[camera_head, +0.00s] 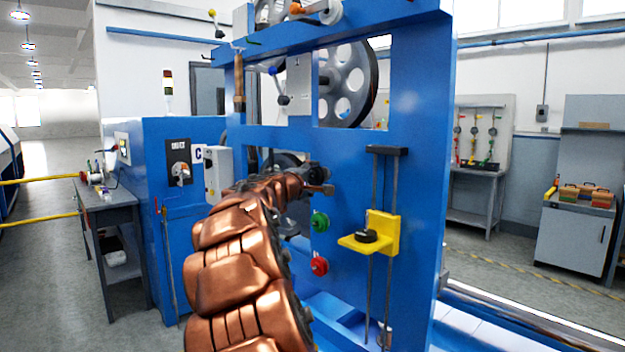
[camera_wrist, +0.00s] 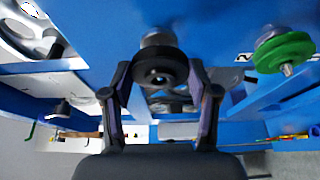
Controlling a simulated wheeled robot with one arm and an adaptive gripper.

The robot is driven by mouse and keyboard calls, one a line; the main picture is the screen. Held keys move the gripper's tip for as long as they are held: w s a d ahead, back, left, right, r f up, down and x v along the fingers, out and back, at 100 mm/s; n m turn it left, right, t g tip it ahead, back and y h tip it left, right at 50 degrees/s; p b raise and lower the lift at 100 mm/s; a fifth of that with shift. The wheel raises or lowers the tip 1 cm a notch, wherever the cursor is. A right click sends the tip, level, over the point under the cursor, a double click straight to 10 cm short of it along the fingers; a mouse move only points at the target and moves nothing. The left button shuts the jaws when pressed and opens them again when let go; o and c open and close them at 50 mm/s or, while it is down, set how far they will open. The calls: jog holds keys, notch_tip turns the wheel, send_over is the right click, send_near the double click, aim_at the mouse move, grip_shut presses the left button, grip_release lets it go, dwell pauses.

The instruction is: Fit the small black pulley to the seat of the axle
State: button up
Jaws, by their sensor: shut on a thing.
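In the wrist view, the small black pulley (camera_wrist: 160,68) is between the two fingers of my gripper (camera_wrist: 160,80), which is shut on it. Its face with the centre hole is toward the camera. A grey cylindrical axle end (camera_wrist: 158,38) shows just behind the pulley's upper edge, nearly in line with it. I cannot tell whether the pulley touches it or sits on it. In the head view, my gripper (camera_head: 318,180) is close to the blue machine frame (camera_head: 415,110). The held pulley is hard to make out there, and the axle's seat is hidden.
A green pulley (camera_head: 320,221) and a red pulley (camera_head: 319,265) sit on the frame below my gripper. The green one also shows in the wrist view (camera_wrist: 285,50). A yellow bracket (camera_head: 385,231) carrying a black round piece (camera_head: 366,236) stands on vertical rods to the right.

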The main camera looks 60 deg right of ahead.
jog(key=shift+s+d, duration=0.15)
jog(key=shift+d, duration=0.3)
jog(key=shift+d, duration=0.35)
jog(key=shift+s+d, duration=0.1)
jog(key=shift+s, duration=0.05)
dwell(0.6)
jog(key=o, duration=1.4)
jog(key=s+a, duration=0.1)
jog(key=a, duration=1.1)
jog(key=shift+s, duration=0.25)
